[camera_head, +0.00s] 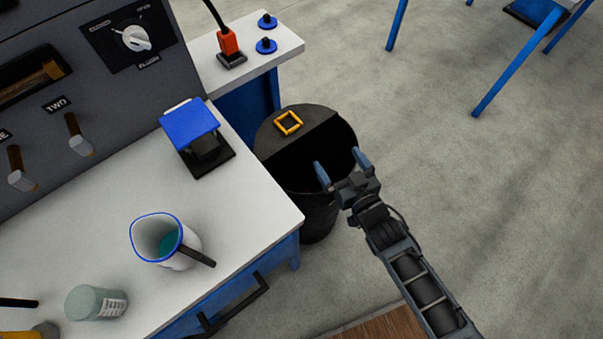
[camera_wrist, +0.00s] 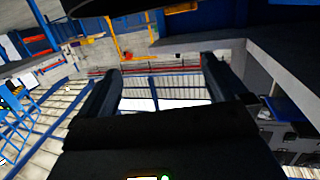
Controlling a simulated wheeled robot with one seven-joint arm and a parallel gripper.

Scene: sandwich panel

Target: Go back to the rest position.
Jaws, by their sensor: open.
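My gripper (camera_head: 342,170) is open and empty in the head view. Its two blue-grey fingertips are spread apart over the right side of a dark round bin (camera_head: 318,215), in front of the bin's open half. Whether the fingers touch the bin cannot be told. My arm reaches up to it from the lower right. In the wrist view the two dark fingers of my gripper (camera_wrist: 160,82) stand wide apart with nothing between them, and the far wall and roof of the hall show beyond.
Left of the bin is a white-topped table (camera_head: 235,225) with a blue-rimmed jug (camera_head: 185,255), a grey-green jar (camera_head: 95,302) and a blue-topped device (camera_head: 190,125). A grey panel (camera_head: 60,110) with a dial and levers stands behind.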

